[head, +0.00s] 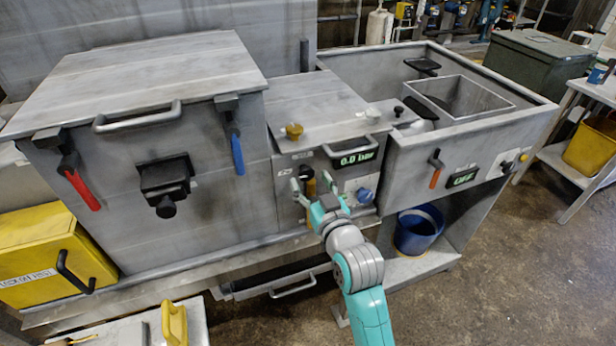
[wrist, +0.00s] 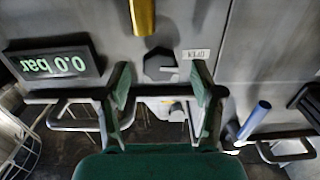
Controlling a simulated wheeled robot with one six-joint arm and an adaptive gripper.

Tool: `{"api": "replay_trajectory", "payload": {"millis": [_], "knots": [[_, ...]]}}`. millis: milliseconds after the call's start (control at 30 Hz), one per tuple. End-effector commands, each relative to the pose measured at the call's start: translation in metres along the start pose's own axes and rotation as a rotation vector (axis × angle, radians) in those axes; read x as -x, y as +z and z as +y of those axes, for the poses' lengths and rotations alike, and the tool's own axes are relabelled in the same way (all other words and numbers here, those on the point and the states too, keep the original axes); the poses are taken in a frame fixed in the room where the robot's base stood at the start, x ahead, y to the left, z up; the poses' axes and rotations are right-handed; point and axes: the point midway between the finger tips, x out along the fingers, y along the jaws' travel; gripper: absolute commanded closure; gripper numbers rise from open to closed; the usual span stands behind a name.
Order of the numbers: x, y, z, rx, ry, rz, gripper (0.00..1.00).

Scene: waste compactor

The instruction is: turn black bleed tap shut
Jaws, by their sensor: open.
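The black bleed tap (wrist: 160,68) shows in the wrist view as a dark, blocky knob on the grey front panel. A small OPEN label (wrist: 195,54) appears upside down beside it. In the head view, the tap (head: 306,173) is a small dark shape on the middle unit, partly hidden by my gripper. My gripper (head: 311,187) is open in front of that panel. In the wrist view, my gripper (wrist: 160,83) has one finger on each side of the tap's line, with a gap between them. I cannot tell whether a finger touches the tap.
A 0.0 bar display (head: 354,157) and blue knob (head: 363,195) sit close right of my gripper. A brass cylinder (wrist: 143,18) is near the tap. A bar handle (head: 352,147) juts out above. The blue lever (head: 237,155) hangs left. Open floor (head: 500,270) lies right.

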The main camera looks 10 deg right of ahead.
Motion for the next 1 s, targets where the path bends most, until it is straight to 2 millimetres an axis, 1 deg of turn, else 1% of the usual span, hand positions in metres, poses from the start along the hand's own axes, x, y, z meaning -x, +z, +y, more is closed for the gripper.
{"api": "replay_trajectory", "payload": {"millis": [33,100,200,333,533,567,600,667,700,767,800,1000], "knots": [[-0.007,0.0,0.0,0.0,0.0,0.0,0.34],[-0.014,0.0,0.0,0.0,0.0,-0.001,0.34],[-0.02,0.0,0.0,0.0,0.0,-0.001,0.34],[-0.023,0.0,0.0,0.0,0.0,-0.001,0.34],[-0.023,0.001,0.0,0.0,0.0,-0.001,0.34],[-0.023,0.001,0.0,0.0,0.0,-0.001,0.36],[-0.023,0.001,0.0,0.0,0.0,-0.001,0.46],[-0.023,0.001,0.0,0.0,0.0,-0.001,0.61],[-0.023,0.001,0.0,0.0,0.0,-0.001,0.71],[-0.023,0.001,0.0,0.0,0.0,-0.001,0.86],[-0.023,0.001,0.0,0.0,0.0,-0.001,0.92],[-0.023,0.001,0.0,-0.008,0.0,-0.001,0.92]]}}
